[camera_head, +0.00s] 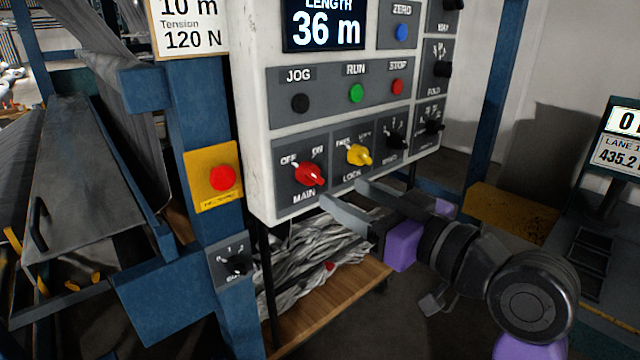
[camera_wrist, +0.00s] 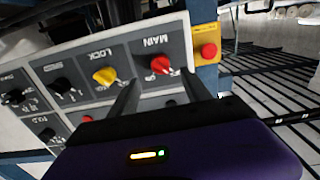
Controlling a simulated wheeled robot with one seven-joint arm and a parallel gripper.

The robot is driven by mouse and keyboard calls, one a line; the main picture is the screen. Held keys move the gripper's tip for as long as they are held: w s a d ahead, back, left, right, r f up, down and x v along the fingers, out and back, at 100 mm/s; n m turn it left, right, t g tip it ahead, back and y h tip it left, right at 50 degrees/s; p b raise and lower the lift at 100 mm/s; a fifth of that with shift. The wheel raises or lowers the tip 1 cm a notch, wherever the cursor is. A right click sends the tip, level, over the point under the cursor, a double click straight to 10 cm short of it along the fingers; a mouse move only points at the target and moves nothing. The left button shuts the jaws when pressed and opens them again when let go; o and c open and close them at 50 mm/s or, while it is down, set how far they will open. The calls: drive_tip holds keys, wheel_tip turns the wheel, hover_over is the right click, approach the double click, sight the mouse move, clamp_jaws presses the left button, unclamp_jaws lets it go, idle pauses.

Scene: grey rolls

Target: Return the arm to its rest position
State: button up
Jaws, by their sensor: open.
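My gripper (camera_head: 341,198) is open and empty, just in front of the lower edge of the control panel (camera_head: 258,130), below the red MAIN knob (camera_head: 309,174) and the yellow LOCK knob (camera_head: 358,155). My arm reaches in from the lower right. In the wrist view, the two fingers of my gripper (camera_wrist: 160,92) point toward the panel, with the yellow knob (camera_wrist: 104,76) left of them and the red knob (camera_wrist: 160,64) between them. Whether a finger touches the panel, I cannot tell.
A red emergency button on a yellow plate (camera_head: 205,195) sits on the blue post left of the panel. A wooden shelf (camera_head: 330,310) with crumpled grey material lies below. A display stand (camera_head: 622,150) is at the far right. Open floor shows behind my arm.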

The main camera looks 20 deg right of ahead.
drive_tip(key=shift+r, duration=0.1)
drive_tip(key=d+r+m+t+h, duration=0.3)
drive_tip(key=d+m+t+h, duration=0.1)
drive_tip(key=d, duration=0.1)
drive_tip(key=s+f+m+h, duration=0.35)
drive_tip(key=s+f, duration=0.35)
drive_tip(key=f, duration=0.3)
drive_tip(key=s+a+f+n+g, duration=0.1)
drive_tip(key=s+a+f+g, duration=0.1)
drive_tip(key=s+f, duration=0.4)
drive_tip(key=s+a+f+n+g+y, duration=0.1)
drive_tip(key=s+a+f+g, duration=0.1)
drive_tip(key=s+f, duration=0.5)
drive_tip(key=s+a+f+n+g+y, duration=0.1)
drive_tip(key=s+f, duration=0.6)
drive_tip(key=s, duration=0.9)
drive_tip(key=a+g, duration=0.1)
drive_tip(key=a, duration=0.1)
drive_tip(key=shift+s+a+n, duration=0.2)
drive_tip(key=shift+a+n, duration=0.1)
drive_tip(key=shift+n, duration=0.05)
drive_tip(key=shift+f, duration=0.1)
